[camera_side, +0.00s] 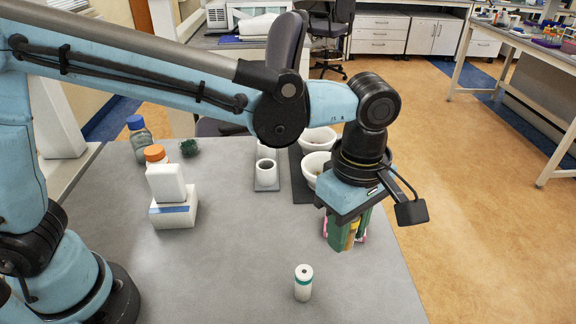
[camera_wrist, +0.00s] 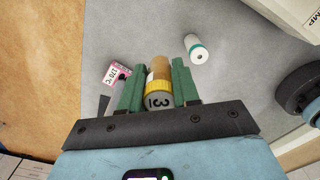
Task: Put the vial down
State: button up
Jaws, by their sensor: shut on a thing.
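My gripper (camera_side: 345,238) points down over the right part of the grey table (camera_side: 240,270). In the wrist view its green fingers (camera_wrist: 157,68) are shut on the vial (camera_wrist: 158,88), one on each side. The vial has an amber body, a yellow label and a grey cap marked 3. In the side view only a yellowish strip of the vial (camera_side: 353,234) shows between the fingers. Its lower end is hidden, so I cannot tell whether it touches anything below.
A white cylinder with a teal band (camera_side: 303,283) stands in front of my gripper. A pink-and-white labelled item (camera_wrist: 117,74) lies close beside the fingers. White bowls (camera_side: 316,166) stand behind, with a white boxy device (camera_side: 172,212) at left.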

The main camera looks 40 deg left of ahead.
jog(key=s+d+m, duration=0.1)
jog(key=s+d, duration=0.2)
jog(key=d, duration=0.1)
jog(key=s+d+m, duration=0.2)
jog(key=s+d, duration=0.1)
jog(key=d, duration=0.1)
jog(key=s+d+m, duration=0.1)
jog(key=s+d, duration=0.2)
jog(key=d, duration=0.1)
jog(key=shift+s+f+m, duration=0.15)
jog(key=shift+f+m, duration=0.05)
jog(key=shift+m, duration=0.2)
jog(key=shift+w+f, duration=0.2)
jog(key=shift+w, duration=0.05)
jog(key=w+f, duration=0.2)
jog(key=w, duration=0.1)
jog(key=w+a+f, duration=0.1)
jog(key=w+f, duration=0.1)
jog(key=w, duration=0.2)
jog(key=w+a+f, duration=0.1)
jog(key=w+f, duration=0.1)
jog(key=w, duration=0.1)
jog(key=shift+w+a+f, duration=0.2)
jog(key=shift+w+f, duration=0.05)
jog(key=shift+f, duration=2)
jog(key=shift+f, duration=0.15)
jog(key=o, duration=1)
